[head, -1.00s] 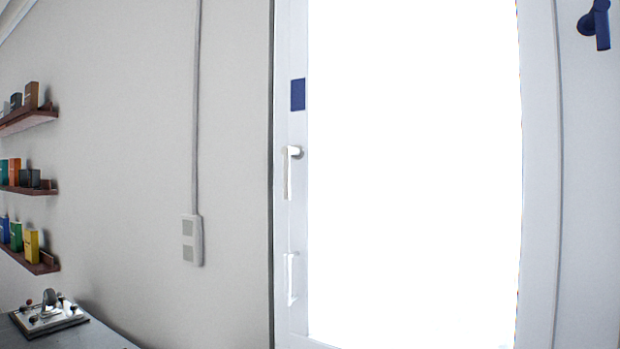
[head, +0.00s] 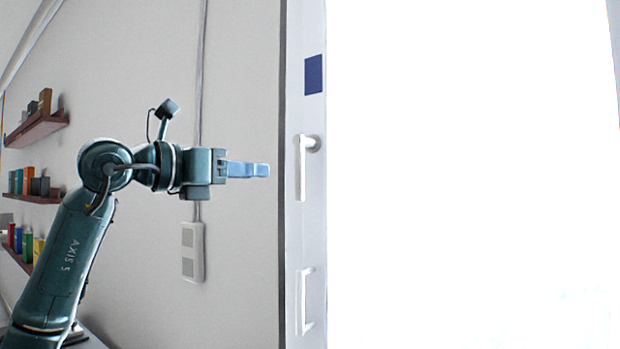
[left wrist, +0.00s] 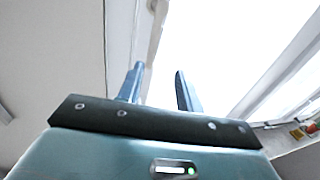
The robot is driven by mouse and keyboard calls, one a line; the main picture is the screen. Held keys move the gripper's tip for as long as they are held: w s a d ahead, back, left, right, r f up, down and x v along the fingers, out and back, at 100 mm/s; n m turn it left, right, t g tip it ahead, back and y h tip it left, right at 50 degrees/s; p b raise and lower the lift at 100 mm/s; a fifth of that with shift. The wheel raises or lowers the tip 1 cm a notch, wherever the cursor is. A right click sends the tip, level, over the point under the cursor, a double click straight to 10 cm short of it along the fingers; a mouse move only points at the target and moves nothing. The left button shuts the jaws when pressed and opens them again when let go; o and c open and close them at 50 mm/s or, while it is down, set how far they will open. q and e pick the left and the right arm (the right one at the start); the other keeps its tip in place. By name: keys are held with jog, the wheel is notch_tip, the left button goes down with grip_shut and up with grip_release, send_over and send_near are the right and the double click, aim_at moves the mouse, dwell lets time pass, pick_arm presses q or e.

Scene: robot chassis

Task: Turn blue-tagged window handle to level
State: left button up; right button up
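The white window handle (head: 303,170) is on the left frame post of the window, below a blue square tag (head: 314,74). Its pivot is at the top and its grip hangs straight down. I cannot clearly make out the handle in that view. My right gripper is not in view.
A white pull bracket (head: 305,300) is lower on the same post. The bright window pane (head: 460,180) fills the right side. A switch box (head: 193,252) and conduit are on the wall behind my arm. Shelves with books (head: 35,128) are at far left.

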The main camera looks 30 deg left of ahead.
aim_at(296, 169)
pick_arm(q)
jog(key=shift+y, duration=0.3)
jog(key=p+x, duration=0.1)
jog(key=x, duration=0.2)
jog(key=p+x, duration=0.1)
jog(key=x, duration=0.3)
jog(key=a+r+p+x, duration=0.1)
jog(key=x, duration=0.3)
jog(key=shift+w+p, duration=0.1)
jog(key=shift+p, duration=0.25)
jog(key=shift+w+d+f, duration=0.1)
jog(key=shift+w+d, duration=0.15)
jog(key=shift+w, duration=0.4)
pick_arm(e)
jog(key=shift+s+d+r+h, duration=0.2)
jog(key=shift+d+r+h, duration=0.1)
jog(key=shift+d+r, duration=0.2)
pick_arm(q)
jog(key=shift+c, duration=0.4)
grip_shut()
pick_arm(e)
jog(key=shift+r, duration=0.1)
